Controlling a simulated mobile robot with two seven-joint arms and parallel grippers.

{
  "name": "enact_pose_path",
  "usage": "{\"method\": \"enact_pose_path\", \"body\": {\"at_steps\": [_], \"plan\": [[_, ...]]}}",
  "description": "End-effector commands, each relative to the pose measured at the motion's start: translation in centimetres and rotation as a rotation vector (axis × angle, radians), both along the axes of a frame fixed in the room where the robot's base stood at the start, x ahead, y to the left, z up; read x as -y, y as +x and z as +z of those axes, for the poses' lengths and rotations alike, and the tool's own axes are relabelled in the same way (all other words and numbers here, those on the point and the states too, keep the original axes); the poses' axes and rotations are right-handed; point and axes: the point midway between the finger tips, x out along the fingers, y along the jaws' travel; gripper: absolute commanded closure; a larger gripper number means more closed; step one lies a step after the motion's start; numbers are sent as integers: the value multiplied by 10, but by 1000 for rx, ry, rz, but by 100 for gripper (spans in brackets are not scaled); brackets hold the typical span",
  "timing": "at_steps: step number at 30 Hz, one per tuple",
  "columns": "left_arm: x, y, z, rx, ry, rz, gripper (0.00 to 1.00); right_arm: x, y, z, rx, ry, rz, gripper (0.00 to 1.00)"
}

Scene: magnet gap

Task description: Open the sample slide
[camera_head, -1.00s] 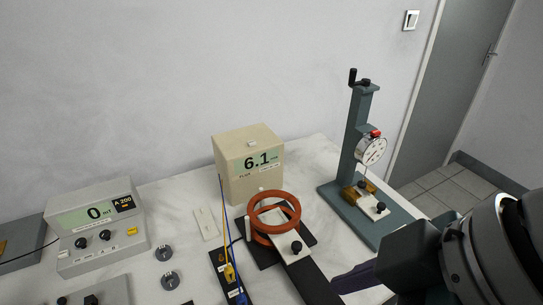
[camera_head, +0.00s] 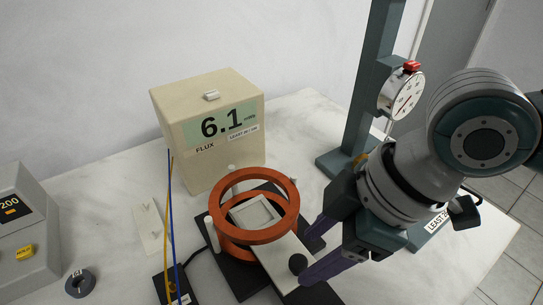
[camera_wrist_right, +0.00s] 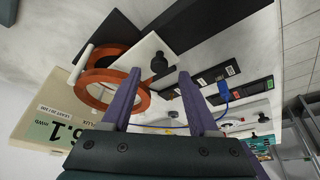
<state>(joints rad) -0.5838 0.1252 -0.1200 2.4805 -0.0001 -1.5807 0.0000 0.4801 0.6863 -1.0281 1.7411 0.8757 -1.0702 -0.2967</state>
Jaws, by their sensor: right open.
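The sample slide (camera_head: 283,254) is a pale plate with a black knob (camera_head: 298,264) at its near end. Its framed far end (camera_head: 255,214) lies between two orange coil rings (camera_head: 222,229). My right gripper (camera_head: 306,260) is open, with one purple finger on either side of the knob as seen from the head. In the right wrist view the knob (camera_wrist_right: 159,62) shows between and just beyond the fingertips (camera_wrist_right: 159,74). I cannot tell whether the fingers touch it. My left gripper is not in view.
A beige flux meter (camera_head: 210,130) reading 6.1 stands behind the coils. A stand with a dial gauge (camera_head: 402,95) is at the right, partly hidden by my right arm. Blue and yellow leads (camera_head: 172,220) rise left of the coils. A grey ring (camera_head: 80,284) lies at front left.

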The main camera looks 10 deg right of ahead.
Motion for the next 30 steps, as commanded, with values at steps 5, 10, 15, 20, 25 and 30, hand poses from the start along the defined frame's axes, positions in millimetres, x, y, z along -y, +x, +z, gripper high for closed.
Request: {"method": "enact_pose_path", "body": {"at_steps": [5, 10, 15, 20, 25, 30], "plan": [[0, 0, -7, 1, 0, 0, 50, -9, 4, -23, -1, 1, -1, 40], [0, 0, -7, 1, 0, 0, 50, -11, 5, -29, 1, 1, 1, 40], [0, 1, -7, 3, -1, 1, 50, -11, 5, -28, 1, 1, 1, 40], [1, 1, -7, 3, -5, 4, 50, -11, 5, -28, 0, 1, 0, 54], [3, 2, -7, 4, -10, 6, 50, -11, 5, -28, 0, 1, 0, 73], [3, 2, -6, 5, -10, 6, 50, -11, 5, -28, 0, 1, 0, 92]]}}
